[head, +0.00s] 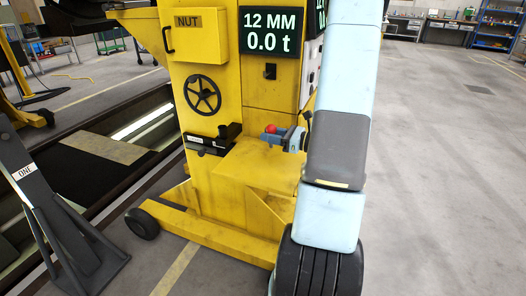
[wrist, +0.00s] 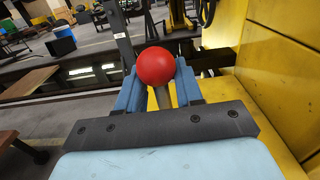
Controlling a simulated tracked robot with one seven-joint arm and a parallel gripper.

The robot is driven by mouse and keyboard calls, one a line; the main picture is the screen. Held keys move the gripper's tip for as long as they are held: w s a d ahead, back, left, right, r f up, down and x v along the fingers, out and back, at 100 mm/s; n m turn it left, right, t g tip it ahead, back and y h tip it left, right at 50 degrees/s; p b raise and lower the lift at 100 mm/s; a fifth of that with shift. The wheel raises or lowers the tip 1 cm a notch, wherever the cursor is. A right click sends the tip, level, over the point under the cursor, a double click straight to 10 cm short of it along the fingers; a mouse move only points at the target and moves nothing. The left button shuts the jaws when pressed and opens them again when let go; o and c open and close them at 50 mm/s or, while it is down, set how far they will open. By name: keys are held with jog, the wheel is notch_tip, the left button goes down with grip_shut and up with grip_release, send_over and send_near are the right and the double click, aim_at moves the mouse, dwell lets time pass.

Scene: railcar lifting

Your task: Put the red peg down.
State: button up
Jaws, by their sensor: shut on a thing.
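The red peg (wrist: 157,66) has a round red head on a grey shaft. In the wrist view my gripper (wrist: 158,88) has its two blue fingers on either side of the shaft, just below the head, and is shut on it. In the head view the red peg (head: 270,129) shows as a small red ball at the tips of my gripper (head: 279,136), above the yellow ledge of the lifting column (head: 262,165). The shaft's lower end is hidden, so I cannot tell whether it touches anything.
The yellow column carries a NUT box (head: 188,36), a display (head: 271,31) reading 12 MM and 0.0 t, a black handwheel (head: 202,94) and a black bracket (head: 211,142). A dark stand (head: 52,215) marked ONE and a floor pit are at left. The floor at right is clear.

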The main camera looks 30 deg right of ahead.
jog(key=w+f, duration=0.2)
jog(key=f, duration=0.1)
jog(key=w+f, duration=0.3)
jog(key=shift+w+d, duration=0.1)
jog(key=shift+w, duration=0.05)
jog(key=shift+f, duration=1.6)
jog(key=shift+f, duration=0.1)
jog(key=o, duration=1.1)
